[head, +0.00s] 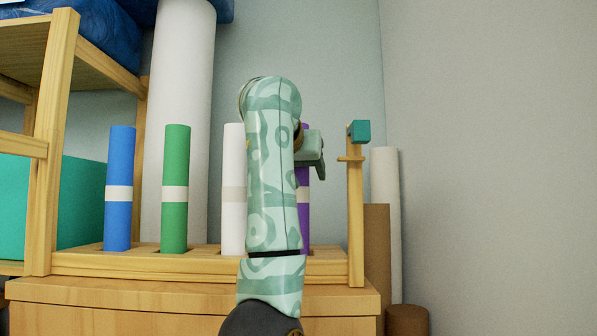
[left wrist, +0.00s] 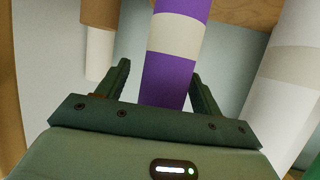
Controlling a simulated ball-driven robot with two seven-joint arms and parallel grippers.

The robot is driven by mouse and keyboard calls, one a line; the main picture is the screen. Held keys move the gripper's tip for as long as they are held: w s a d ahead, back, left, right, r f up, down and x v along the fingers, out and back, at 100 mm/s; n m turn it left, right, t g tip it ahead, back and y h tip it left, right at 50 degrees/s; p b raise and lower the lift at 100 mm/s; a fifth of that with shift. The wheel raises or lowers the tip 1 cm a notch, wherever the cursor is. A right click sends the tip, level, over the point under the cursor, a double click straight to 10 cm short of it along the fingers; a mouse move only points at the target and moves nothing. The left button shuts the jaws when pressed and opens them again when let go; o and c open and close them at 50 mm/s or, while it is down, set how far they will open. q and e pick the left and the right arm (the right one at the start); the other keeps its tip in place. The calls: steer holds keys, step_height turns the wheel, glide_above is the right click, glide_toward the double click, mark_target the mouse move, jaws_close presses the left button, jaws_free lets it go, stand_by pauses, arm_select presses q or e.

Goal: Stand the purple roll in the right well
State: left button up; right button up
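The purple roll (head: 305,218), with a pale band, stands upright at the right side of the wooden rack (head: 180,265). My left arm hides much of it in the head view. Its lower end reaches the rack, but I cannot tell how deep it sits in the right well. My left gripper (head: 315,152) is at the roll's upper part. In the left wrist view the purple roll (left wrist: 167,80) runs between the spread fingers of the left gripper (left wrist: 162,82), with a gap beside the left finger. My right gripper is not in view.
A blue roll (head: 118,220), a green roll (head: 174,218) and a white roll (head: 232,220) stand in the rack. A wooden post (head: 356,220) with a teal block (head: 359,131) rises at its right end. Brown and white tubes stand beyond the post.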

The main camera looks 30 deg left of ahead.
arm_select(q)
steer(key=b+v, duration=0.5)
steer(key=v, duration=0.7)
steer(key=shift+s+a+r, duration=0.1)
steer(key=shift+a+r, duration=0.05)
